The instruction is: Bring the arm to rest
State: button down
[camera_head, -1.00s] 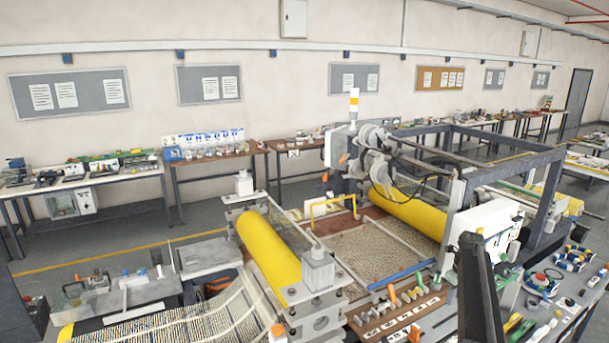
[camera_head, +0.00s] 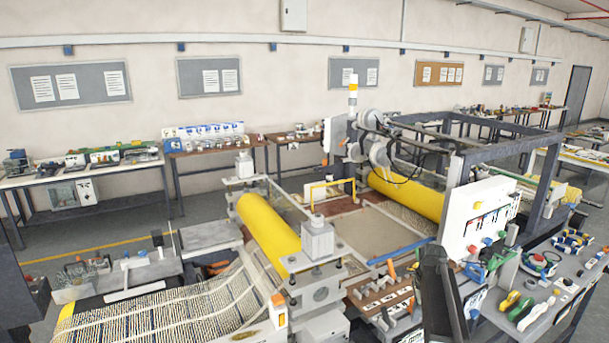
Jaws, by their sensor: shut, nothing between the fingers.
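A dark arm link of mine (camera_head: 440,290) stands upright at the lower right, in front of the machine bench. My gripper is not in view, so its fingers cannot be seen. The lamination machine has a near yellow roller (camera_head: 268,229) and a far yellow roller (camera_head: 408,195). Between them lies a pale flat web (camera_head: 375,235) with a blue bar (camera_head: 400,251) along its near side. Striped mesh (camera_head: 180,305) spreads at the lower left.
A white control box (camera_head: 482,215) stands right of my arm. A wooden tool rack (camera_head: 378,297) lies just left of it. A side bench (camera_head: 590,275) at right carries several tools. Grey floor (camera_head: 120,222) is open between the machine and the wall tables.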

jog(key=s+a+f+n+b, duration=1.4)
jog(key=s+a+f+n, duration=0.2)
jog(key=s+a+n, duration=0.3)
jog(key=shift+s+a+n, duration=0.2)
jog(key=shift+a+n, duration=0.05)
jog(key=shift+n, duration=0.25)
jog(key=shift+f, duration=0.1)
